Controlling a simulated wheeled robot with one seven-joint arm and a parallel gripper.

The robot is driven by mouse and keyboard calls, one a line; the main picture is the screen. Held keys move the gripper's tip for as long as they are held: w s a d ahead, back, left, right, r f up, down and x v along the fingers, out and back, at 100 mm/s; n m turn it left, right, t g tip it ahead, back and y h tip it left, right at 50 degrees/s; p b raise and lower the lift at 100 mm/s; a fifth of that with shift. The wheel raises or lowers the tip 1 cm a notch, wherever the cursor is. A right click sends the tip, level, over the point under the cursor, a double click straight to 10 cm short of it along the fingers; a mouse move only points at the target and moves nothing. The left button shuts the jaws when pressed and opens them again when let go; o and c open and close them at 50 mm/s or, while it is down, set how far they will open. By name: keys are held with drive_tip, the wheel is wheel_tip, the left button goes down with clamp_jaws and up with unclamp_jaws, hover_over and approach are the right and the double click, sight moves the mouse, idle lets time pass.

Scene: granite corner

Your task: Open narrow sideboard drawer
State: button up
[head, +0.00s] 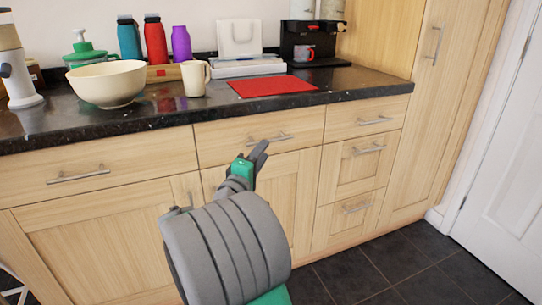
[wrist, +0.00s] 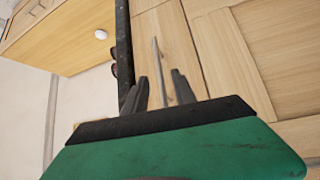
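The sideboard is pale wood with a top row of drawers, all flush and shut. The middle top drawer (head: 228,136) has a bar handle (head: 280,137). A narrower top drawer (head: 345,118) to its right has its own handle (head: 375,121). My gripper (head: 262,149) is in front of the middle drawer, close to its handle. In the wrist view the two fingers of my gripper (wrist: 160,75) are apart, with a bar handle (wrist: 156,58) showing between them. I cannot tell whether they touch it. My gripper hides part of the middle drawer's handle in the head view.
The dark counter edge (head: 150,121) overhangs the drawers. On the counter stand a cream bowl (head: 107,84), a cream mug (head: 194,78), several bottles and a red mat (head: 272,86). Dark floor tiles (head: 395,262) are clear at right.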

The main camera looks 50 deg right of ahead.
sight(271, 140)
drive_tip(key=b+x, duration=0.1)
drive_tip(key=x, duration=0.5)
drive_tip(key=shift+d+r, duration=0.15)
drive_tip(key=shift+d, duration=0.15)
clamp_jaws()
idle(0.9)
